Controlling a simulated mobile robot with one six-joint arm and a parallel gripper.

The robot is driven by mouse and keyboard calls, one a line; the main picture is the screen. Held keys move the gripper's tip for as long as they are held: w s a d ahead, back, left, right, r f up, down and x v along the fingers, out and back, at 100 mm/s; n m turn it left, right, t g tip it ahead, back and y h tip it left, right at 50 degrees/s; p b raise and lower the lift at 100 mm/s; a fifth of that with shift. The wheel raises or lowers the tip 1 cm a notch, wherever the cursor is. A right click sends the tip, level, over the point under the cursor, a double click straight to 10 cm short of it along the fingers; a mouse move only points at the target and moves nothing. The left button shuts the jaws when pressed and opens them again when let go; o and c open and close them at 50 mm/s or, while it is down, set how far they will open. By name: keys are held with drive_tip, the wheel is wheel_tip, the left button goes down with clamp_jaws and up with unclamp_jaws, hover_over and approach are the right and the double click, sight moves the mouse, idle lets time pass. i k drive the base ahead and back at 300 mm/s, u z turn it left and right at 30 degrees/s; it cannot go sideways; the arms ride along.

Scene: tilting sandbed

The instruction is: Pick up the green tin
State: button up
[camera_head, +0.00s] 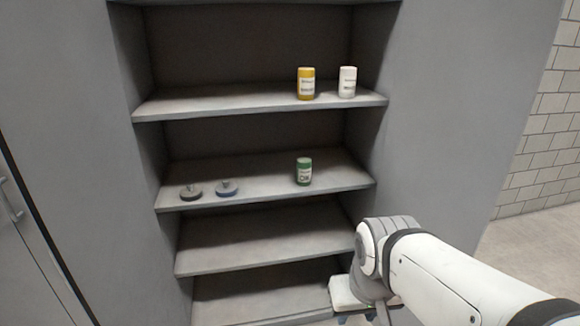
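The green tin (304,171) stands upright on the middle shelf, right of centre, near the shelf's front edge. It has a pale label and nothing covers it. My gripper (356,318) is at the bottom edge of the picture, below and to the right of the tin and well apart from it. Its fingers are mostly cut off by the frame, so I cannot tell whether it is open or shut.
A yellow tin (306,84) and a white tin (347,82) stand on the shelf above. A dark knobbed disc (191,193) and a blue-grey one (227,188) lie left of the green tin. The shelf below (265,241) is empty.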

sight(303, 164)
drive_tip(key=z, duration=0.3)
drive_tip(key=i, duration=1.8)
drive_tip(key=u, duration=0.55)
